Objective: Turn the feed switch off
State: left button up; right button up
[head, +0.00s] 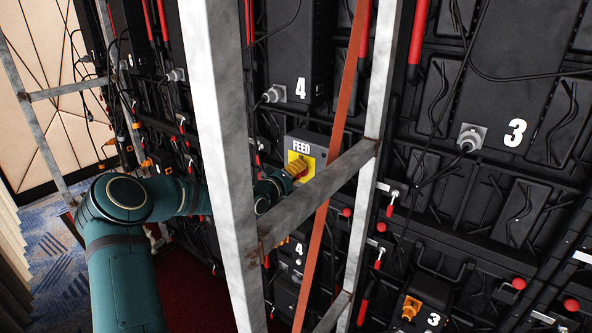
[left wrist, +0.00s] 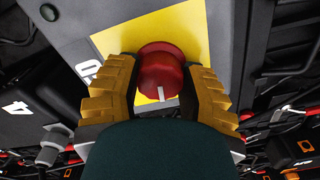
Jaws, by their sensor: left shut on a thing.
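The feed switch is a red rotary knob (left wrist: 161,75) on a yellow plate (left wrist: 118,39), set on a grey box (head: 306,143) marked FEED. In the left wrist view a pale pointer mark on the knob points toward the bottom of the picture. My left gripper (head: 295,170) reaches through the metal frame to the box; its orange ribbed fingers (left wrist: 160,85) are shut on the knob, one on each side. In the head view the fingers and the frame's diagonal bar partly hide the knob and plate. My right gripper is in neither view.
A metal frame with a thick upright (head: 216,130) and a diagonal bar (head: 318,196) stands in front of the wall. An orange strap (head: 343,110) hangs beside the box. Black panels marked 3 and 4, cables and plugs (head: 472,137) surround it.

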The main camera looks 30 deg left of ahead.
pick_arm(q)
jog(key=shift+d+n, duration=0.1)
jog(key=shift+n, duration=1)
jog(key=shift+f, duration=0.1)
jog(key=o, duration=1.2)
jog(key=s, duration=1.2)
jog(key=shift+a, duration=0.45)
